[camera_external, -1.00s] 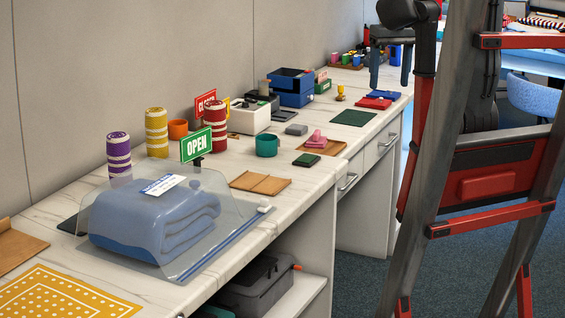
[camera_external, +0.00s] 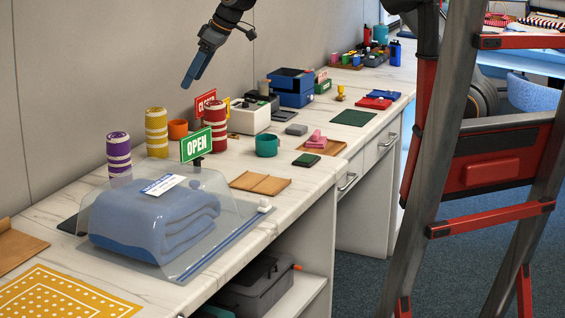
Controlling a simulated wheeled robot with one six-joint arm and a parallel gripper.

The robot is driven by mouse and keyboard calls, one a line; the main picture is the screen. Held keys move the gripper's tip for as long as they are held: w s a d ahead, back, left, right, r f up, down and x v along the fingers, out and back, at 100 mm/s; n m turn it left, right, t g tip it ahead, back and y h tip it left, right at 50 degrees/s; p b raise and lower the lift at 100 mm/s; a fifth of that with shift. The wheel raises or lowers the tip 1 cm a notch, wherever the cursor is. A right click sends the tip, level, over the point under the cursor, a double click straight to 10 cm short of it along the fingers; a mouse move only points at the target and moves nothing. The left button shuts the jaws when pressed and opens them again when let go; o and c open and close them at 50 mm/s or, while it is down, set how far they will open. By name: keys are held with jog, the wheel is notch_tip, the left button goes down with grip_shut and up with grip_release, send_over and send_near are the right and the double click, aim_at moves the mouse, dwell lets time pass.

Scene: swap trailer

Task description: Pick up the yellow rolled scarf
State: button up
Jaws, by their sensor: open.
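The yellow rolled scarf (camera_external: 156,133) stands upright on the white counter, a yellow cylinder with pale bands. A purple rolled scarf (camera_external: 119,155) stands to its left and a red one (camera_external: 215,124) to its right, both upright with pale bands. My gripper (camera_external: 187,83) is in the air, above and to the right of the yellow scarf, tilted down to the left. It touches nothing and looks empty. The two fingers overlap from this side.
An orange cup (camera_external: 178,130) stands between the yellow and red scarves. A green OPEN sign (camera_external: 196,146) and a blue folded item under a clear cover (camera_external: 150,225) are in front. A red sign (camera_external: 205,102) stands behind the red scarf. Counter is bare around the wooden board (camera_external: 260,184).

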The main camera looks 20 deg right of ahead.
jog(key=n, duration=0.1)
send_near(163, 110)
jog(key=w+a, duration=0.1)
jog(key=a, duration=0.1)
jog(key=shift+y, duration=0.5)
jog(key=f, duration=0.5)
jog(key=shift+w+a+f, duration=0.15)
jog(key=shift+a+f, duration=0.05)
jog(key=shift+a, duration=0.05)
jog(key=shift+a+f+p, duration=0.25)
jog(key=shift+f+p, duration=0.05)
jog(key=shift+f, duration=0.3)
jog(key=shift+p+x, duration=1.4)
jog(key=shift+x, duration=2)
jog(key=shift+w, duration=0.15)
jog(key=c, duration=1.2)
jog(key=shift+r, duration=0.1)
